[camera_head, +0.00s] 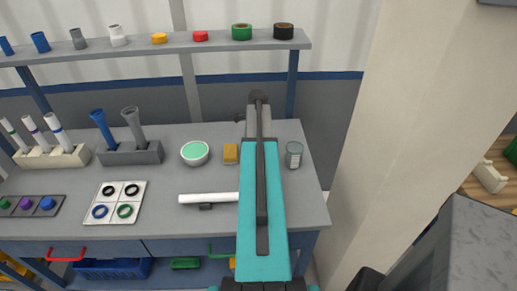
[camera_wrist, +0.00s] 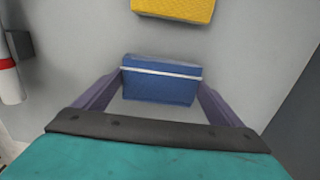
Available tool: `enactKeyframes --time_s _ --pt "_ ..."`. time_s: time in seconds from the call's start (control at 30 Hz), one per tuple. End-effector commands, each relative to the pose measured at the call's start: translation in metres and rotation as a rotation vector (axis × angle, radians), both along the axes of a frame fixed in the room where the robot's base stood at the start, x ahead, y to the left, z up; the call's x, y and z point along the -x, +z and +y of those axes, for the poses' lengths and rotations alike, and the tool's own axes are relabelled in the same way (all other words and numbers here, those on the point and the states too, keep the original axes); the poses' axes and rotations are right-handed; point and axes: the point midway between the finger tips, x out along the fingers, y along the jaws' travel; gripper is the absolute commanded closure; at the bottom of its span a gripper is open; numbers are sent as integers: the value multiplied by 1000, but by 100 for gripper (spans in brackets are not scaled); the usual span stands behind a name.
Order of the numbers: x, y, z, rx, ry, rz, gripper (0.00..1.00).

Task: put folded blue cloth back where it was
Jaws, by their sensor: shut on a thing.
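The folded blue cloth (camera_wrist: 162,80), with a white stripe across it, lies between the two purple-grey fingers of my gripper (camera_wrist: 161,92) in the wrist view. The gripper is shut on the cloth. The wrist view does not clearly show whether the cloth touches the grey worktop below. In the head view my teal arm reaches over the right part of the workbench and hides both the cloth and the fingers.
A white tube (camera_head: 208,198) lies on a small support. A bowl (camera_head: 195,153), ring board (camera_head: 115,201) and holders stand further left. A shelf (camera_head: 150,47) runs behind.

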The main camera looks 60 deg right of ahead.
Motion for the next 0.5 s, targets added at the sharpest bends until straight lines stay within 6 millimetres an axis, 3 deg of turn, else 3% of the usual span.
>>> enactKeyframes --time_s 0.23,0.27,0.3,0.5 --pt "0 -3 0 0 0 0 28" --pt "0 -3 0 0 0 0 7" --pt "0 -2 0 0 0 0 0" --pt "0 -2 0 0 0 0 0"
